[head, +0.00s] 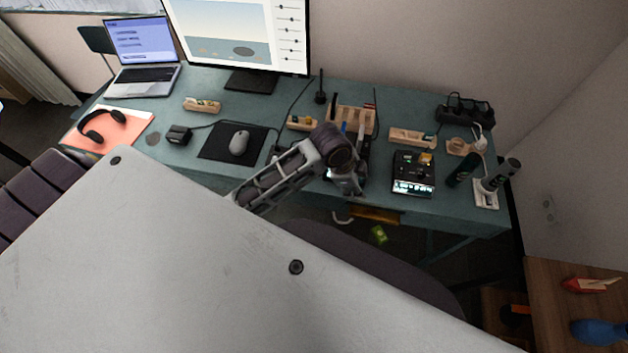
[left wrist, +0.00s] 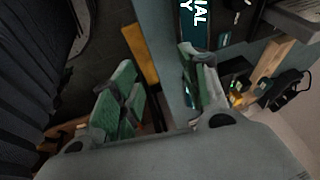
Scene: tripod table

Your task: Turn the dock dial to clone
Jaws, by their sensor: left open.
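A black dock-like box (head: 402,178) with a lit strip on its front edge and a small yellow piece on top stands on the right part of the desk. I cannot make out a dial or its setting on it. My left gripper (head: 347,188) is at the desk's front edge, left of this box and apart from it. In the left wrist view the left gripper (left wrist: 162,88) is open, its green-padded fingers wide apart with nothing between them. A dark panel with large white letters (left wrist: 194,22), partly cut off, lies beyond the right-hand finger. My right gripper is not in view.
The teal desk (head: 455,212) has a wooden drawer front (head: 375,215) below its edge. A mouse (head: 239,143) on a black mat lies left of my arm.

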